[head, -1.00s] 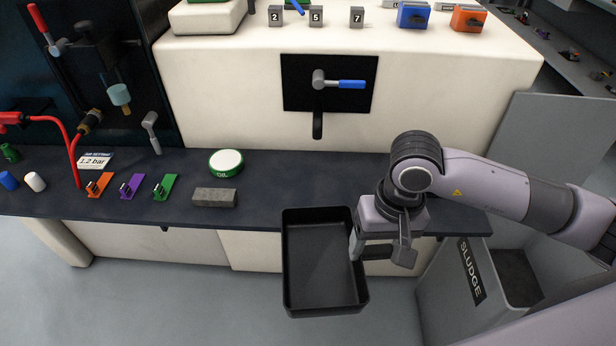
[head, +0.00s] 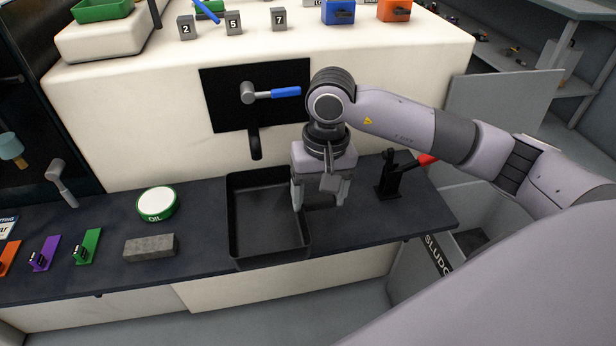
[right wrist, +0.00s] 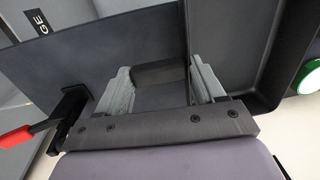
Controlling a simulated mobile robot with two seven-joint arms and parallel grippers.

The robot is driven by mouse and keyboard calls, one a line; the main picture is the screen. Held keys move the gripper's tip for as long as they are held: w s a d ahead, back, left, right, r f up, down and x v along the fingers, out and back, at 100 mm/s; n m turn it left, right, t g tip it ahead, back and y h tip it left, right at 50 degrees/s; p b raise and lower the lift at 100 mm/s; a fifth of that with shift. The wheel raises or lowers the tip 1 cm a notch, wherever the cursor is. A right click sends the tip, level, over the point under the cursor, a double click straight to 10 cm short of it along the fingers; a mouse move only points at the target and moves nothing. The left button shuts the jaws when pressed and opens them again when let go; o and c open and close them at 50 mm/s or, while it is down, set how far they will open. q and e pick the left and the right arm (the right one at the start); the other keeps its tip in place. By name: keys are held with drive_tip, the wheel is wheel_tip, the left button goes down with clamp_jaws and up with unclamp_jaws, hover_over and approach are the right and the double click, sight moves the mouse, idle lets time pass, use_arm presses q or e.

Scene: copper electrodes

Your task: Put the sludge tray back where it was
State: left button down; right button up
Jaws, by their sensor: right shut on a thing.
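The sludge tray (head: 268,243) is a black, empty, open rectangular tray. In the head view it is over the dark counter, in front of the black panel with the spout, its near edge close to the counter's front edge. Whether it touches the counter I cannot tell. My right gripper (head: 318,200) is at the tray's right side, shut on its handle. In the right wrist view the fingers (right wrist: 160,88) are on either side of the dark handle (right wrist: 158,74), and the tray wall (right wrist: 262,60) shows beyond. My left gripper is not in view.
A green-and-white OIL tin (head: 157,204) and a grey block (head: 150,247) stand left of the tray. A black clamp with a red handle (head: 427,160) stands to the right. The SLUDGE bin (head: 437,255) is below right. A blue-handled valve (head: 285,92) and spout (head: 255,145) are behind.

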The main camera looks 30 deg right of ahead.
drive_tip(key=w, duration=0.2)
drive_tip(key=w+d, duration=0.1)
drive_tip(key=w, duration=0.1)
drive_tip(key=w+d, duration=0.1)
drive_tip(key=w, duration=0.2)
drive_tip(key=shift+f+p, duration=0.35)
drive_tip(key=shift+f, duration=1.35)
drive_tip(key=shift+f, duration=0.1)
drive_tip(key=shift+f+b, duration=0.2)
drive_tip(key=shift+b, duration=0.1)
drive_tip(key=o, duration=1.3)
drive_tip(key=shift+r, duration=0.1)
drive_tip(key=r, duration=1.2)
drive_tip(key=shift+s+d+r, duration=0.1)
drive_tip(key=shift+d+r, duration=0.05)
drive_tip(key=shift+d, duration=0.2)
